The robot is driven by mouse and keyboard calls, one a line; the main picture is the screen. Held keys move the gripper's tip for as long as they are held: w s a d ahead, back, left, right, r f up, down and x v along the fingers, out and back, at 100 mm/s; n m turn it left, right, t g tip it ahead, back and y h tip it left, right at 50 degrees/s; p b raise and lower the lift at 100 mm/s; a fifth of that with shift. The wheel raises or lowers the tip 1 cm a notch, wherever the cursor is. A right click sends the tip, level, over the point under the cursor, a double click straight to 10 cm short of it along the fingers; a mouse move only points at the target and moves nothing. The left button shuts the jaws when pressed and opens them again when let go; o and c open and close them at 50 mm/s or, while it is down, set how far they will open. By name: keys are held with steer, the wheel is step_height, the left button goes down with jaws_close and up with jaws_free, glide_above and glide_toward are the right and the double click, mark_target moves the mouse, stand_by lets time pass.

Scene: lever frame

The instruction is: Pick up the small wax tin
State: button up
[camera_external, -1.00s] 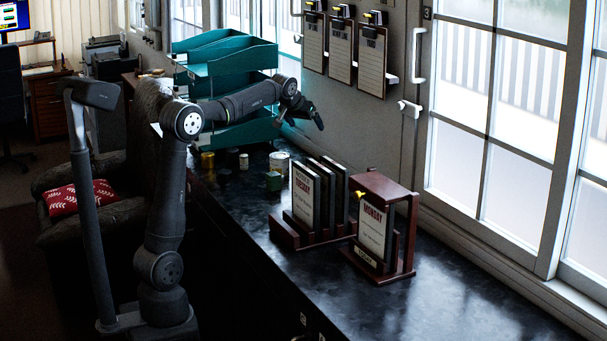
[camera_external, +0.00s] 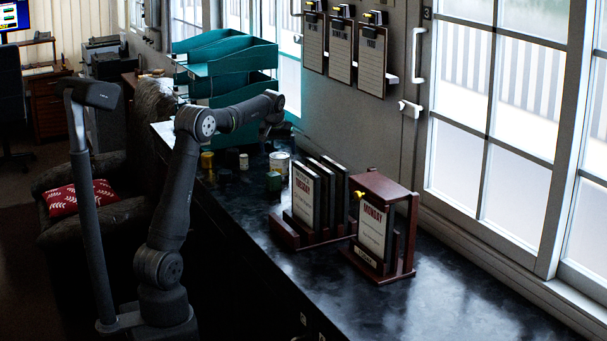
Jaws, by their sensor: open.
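Several small tins and jars stand in a group on the dark counter: a gold one (camera_external: 207,160), a small pale one (camera_external: 244,161), a larger white one (camera_external: 279,163), a green one (camera_external: 273,182) and a dark low one (camera_external: 224,175). I cannot tell which is the small wax tin. My gripper (camera_external: 266,146) points down at the back of this group, in front of the teal trays. It looks small and dark here, open, with no object visible in it. Its fingertips are hard to make out against the dark counter.
Teal stacked trays (camera_external: 225,60) stand behind my forearm. A wooden rack with a TUESDAY card (camera_external: 305,200) and a frame with a MONDAY card (camera_external: 373,230) stand to the right. Clipboards (camera_external: 342,50) hang on the wall. The counter's near right (camera_external: 430,300) is clear.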

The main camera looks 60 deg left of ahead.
mark_target(279, 156)
steer(key=x, duration=0.6)
steer(key=shift+w+a+f, duration=0.15)
steer(key=shift+a, duration=0.05)
steer(key=c, duration=1.3)
